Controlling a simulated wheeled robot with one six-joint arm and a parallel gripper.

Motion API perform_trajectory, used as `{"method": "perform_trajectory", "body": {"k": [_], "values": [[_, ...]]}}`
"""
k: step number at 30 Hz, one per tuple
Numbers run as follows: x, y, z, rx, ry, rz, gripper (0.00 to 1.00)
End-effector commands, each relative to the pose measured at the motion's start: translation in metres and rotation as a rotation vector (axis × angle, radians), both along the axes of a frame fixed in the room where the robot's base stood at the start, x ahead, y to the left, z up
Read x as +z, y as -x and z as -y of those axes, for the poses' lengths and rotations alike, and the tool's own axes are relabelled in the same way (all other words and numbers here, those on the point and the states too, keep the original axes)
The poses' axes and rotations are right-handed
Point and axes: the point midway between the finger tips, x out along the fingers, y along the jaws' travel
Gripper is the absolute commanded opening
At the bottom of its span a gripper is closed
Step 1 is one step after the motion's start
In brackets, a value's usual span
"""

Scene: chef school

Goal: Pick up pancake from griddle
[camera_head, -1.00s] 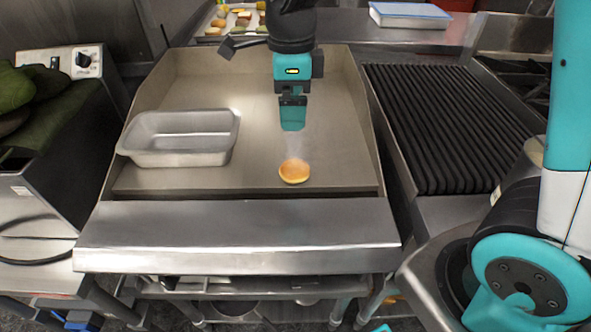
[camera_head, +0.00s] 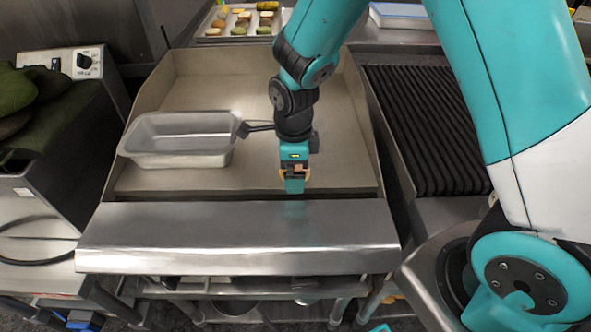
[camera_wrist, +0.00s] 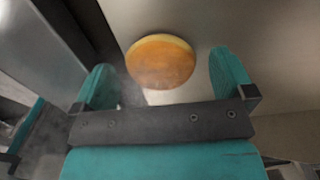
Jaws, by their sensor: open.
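The pancake (camera_wrist: 160,61) is round and golden-brown and lies on the griddle (camera_head: 200,180) near its front edge. In the camera_head view my gripper (camera_head: 294,186) is over it and hides most of it, with only small orange slivers showing at its sides. In the camera_wrist view my gripper (camera_wrist: 162,62) is open, with one teal finger on each side of the pancake. There is a gap between the pancake and each finger. I cannot tell how high the fingertips are above the griddle.
A metal pan (camera_head: 180,140) stands on the griddle to the left of my gripper. A ribbed grill (camera_head: 425,130) is on the right. A tray of food (camera_head: 238,32) is at the back. A steel ledge (camera_head: 230,235) runs along the front. Raised walls edge the griddle.

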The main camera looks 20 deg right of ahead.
Motion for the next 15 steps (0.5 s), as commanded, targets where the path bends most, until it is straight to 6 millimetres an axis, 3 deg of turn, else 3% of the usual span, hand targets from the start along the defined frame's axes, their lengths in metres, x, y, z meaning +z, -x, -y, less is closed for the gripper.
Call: {"method": "perform_trajectory", "body": {"k": [8, 11, 15], "values": [[-0.0054, -0.0001, -0.0003, 0.001, -0.001, 0.001, 1.00], [-0.0053, -0.0001, -0.0003, 0.001, -0.001, 0.001, 0.82], [-0.0051, -0.0001, -0.0003, 0.001, -0.001, 0.001, 0.49]]}}
